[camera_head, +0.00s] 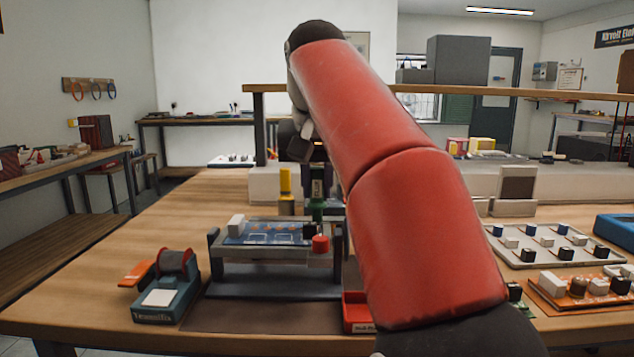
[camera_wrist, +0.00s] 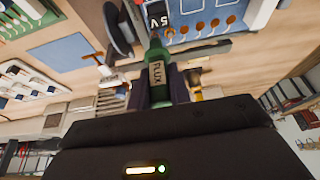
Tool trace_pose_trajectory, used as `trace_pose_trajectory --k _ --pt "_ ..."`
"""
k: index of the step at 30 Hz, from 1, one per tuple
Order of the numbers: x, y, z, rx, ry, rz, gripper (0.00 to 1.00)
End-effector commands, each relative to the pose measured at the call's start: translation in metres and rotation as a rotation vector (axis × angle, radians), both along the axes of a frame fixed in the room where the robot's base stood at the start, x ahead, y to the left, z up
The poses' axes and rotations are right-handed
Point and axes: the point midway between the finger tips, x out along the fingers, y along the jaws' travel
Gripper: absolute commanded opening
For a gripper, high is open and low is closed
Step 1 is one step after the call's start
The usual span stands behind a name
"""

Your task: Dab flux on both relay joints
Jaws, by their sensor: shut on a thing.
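My gripper (camera_wrist: 158,88) is shut on a green flux bottle (camera_wrist: 157,75) labelled FLUX, held nozzle forward in the wrist view. The blue circuit board (camera_head: 262,233) sits in a grey holder (camera_head: 275,255). In the wrist view the nozzle points at the blue board (camera_wrist: 207,14), close to the black 5V relay (camera_wrist: 158,14). I cannot tell whether it touches, and the relay joints are not clearly distinguishable.
A solder spool stand (camera_head: 168,290) is at front left. A yellow-topped item (camera_head: 286,182) stands behind the board. A red bin (camera_head: 358,312) is close to my arm. A grey component tray (camera_head: 545,240) and an orange board (camera_head: 575,290) lie right.

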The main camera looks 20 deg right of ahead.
Motion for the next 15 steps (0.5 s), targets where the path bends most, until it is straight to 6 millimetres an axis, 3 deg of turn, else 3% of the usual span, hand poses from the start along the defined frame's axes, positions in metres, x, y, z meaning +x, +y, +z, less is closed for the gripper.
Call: trace_pose_trajectory --k 15 --pt "0.0000 0.0000 -0.0059 0.000 0.000 0.000 0.01"
